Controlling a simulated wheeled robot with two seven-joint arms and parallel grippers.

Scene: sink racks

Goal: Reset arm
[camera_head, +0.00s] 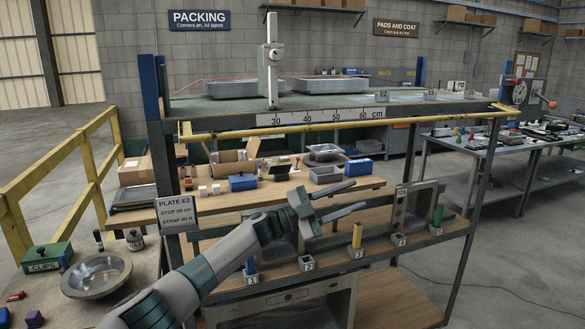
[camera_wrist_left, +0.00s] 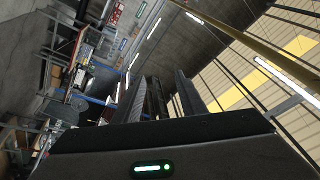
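My left arm (camera_head: 225,255) reaches in from the lower left in the head view. My left gripper (camera_head: 358,195) is in front of the rack, pointing right, with its two fingers spread apart and nothing visible between them. In the left wrist view the fingers (camera_wrist_left: 157,97) also stand apart with an empty gap. My right arm and gripper are not in view.
A lower shelf bears numbered holders, with a yellow block (camera_head: 357,236) and a green block (camera_head: 437,215) upright. The wooden shelf behind holds a blue box (camera_head: 243,182) and grey bins. A metal bowl (camera_head: 97,274) sits at left. A yellow rail (camera_head: 330,127) crosses above.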

